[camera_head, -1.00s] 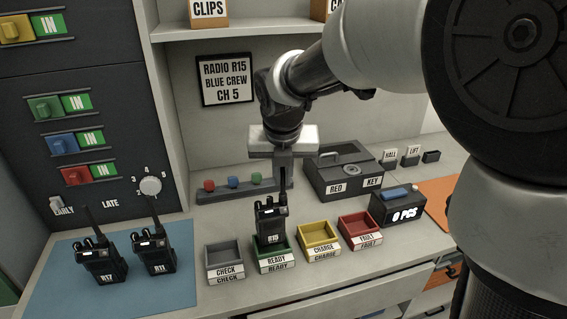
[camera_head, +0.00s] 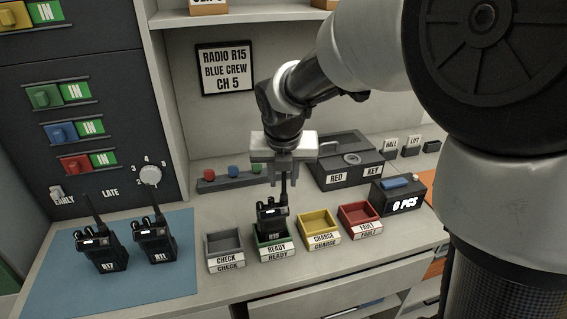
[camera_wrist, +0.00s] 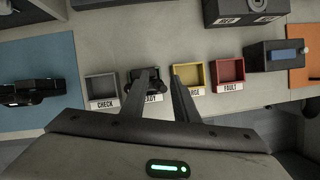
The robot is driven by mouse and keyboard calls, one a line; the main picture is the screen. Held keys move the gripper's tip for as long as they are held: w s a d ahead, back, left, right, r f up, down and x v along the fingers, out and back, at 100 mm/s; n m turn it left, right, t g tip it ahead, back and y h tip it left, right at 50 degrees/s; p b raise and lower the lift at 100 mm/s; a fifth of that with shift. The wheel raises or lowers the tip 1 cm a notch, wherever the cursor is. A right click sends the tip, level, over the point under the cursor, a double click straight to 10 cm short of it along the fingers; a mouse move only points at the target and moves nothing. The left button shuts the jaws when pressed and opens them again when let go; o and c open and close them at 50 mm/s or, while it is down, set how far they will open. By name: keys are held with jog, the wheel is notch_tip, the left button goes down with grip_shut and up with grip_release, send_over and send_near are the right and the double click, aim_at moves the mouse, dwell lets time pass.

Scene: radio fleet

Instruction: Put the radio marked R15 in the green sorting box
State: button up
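The radio marked R15 (camera_head: 272,216) is black with a tall antenna and stands upright in the green box (camera_head: 275,247), labelled READY. Its lower part is hidden behind the box's front wall. My gripper (camera_head: 283,182) is directly above it, around the upper antenna. In the wrist view my gripper (camera_wrist: 166,76) shows its two fingers apart, with a gap between the tips. The radio's top (camera_wrist: 140,83) lies just by the left finger, which covers part of it and of the green box's label.
A grey CHECK box (camera_head: 225,248) is to the left; yellow CHARGE (camera_head: 320,232) and red FAULT (camera_head: 360,222) boxes are to the right. Radios R17 (camera_head: 103,247) and R11 (camera_head: 155,240) stand on a blue mat (camera_head: 60,285). A dark key box (camera_head: 345,165) is behind.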

jog(key=shift+r, duration=0.4)
jog(key=v, duration=1.1)
jog(key=s+d+f+n, duration=0.1)
jog(key=s+d+n, duration=0.6)
jog(key=n, duration=1.1)
jog(key=s+d+f+n+t, duration=0.1)
jog(key=s+d+n, duration=0.6)
jog(key=s+n, duration=0.5)
jog(key=n+p, duration=0.1)
jog(key=n, duration=0.4)
jog(key=shift+d+n, duration=0.2)
jog(key=shift+n, duration=0.2)
jog(key=shift+f, duration=0.1)
